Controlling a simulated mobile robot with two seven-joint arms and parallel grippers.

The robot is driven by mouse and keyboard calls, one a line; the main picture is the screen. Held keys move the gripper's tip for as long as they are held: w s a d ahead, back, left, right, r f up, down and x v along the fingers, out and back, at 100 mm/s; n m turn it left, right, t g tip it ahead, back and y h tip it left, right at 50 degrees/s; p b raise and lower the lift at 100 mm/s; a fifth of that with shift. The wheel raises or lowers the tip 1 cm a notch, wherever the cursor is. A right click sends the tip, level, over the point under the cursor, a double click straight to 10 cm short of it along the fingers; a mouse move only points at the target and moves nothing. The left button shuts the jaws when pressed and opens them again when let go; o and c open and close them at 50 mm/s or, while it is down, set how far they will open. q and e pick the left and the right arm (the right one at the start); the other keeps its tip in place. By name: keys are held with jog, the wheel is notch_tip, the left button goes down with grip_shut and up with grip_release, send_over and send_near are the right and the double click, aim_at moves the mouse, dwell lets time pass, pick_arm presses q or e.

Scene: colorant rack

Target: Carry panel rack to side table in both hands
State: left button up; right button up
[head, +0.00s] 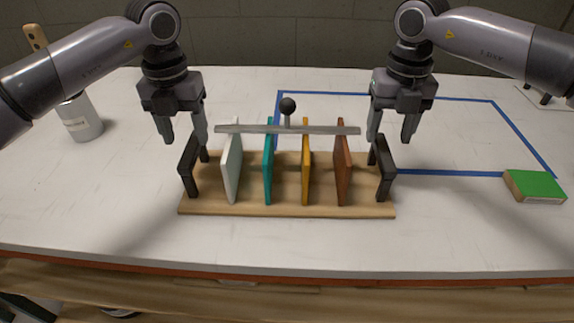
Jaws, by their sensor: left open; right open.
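The panel rack (222,209) stands on the white table in the head view. It has a wooden base, a black handle at each end, and upright white (232,170), teal (268,168), yellow (306,170) and brown (342,170) panels. A grey bar (250,129) with a black ball knob (288,105) lies across the top. My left gripper (184,138) is open and empty, just above the left black handle (188,168). My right gripper (391,137) is open and empty, just above the right black handle (383,168). Contact with the handles cannot be told.
Blue tape (452,173) outlines an area behind and right of the rack on the table (120,205). A green-topped block (535,185) lies at the right. A grey-white container (80,118) stands at the left. The table's front edge is close in front of the rack.

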aim_at(190, 149)
pick_arm(q)
jog(key=shift+s+f, duration=0.1)
jog(key=shift+f, duration=3.55)
pick_arm(e)
jog(key=shift+f, duration=3.6)
pick_arm(q)
grip_shut()
pick_arm(e)
grip_shut()
pick_arm(q)
jog(key=shift+r, duration=0.1)
pick_arm(e)
jog(key=shift+r, duration=0.1)
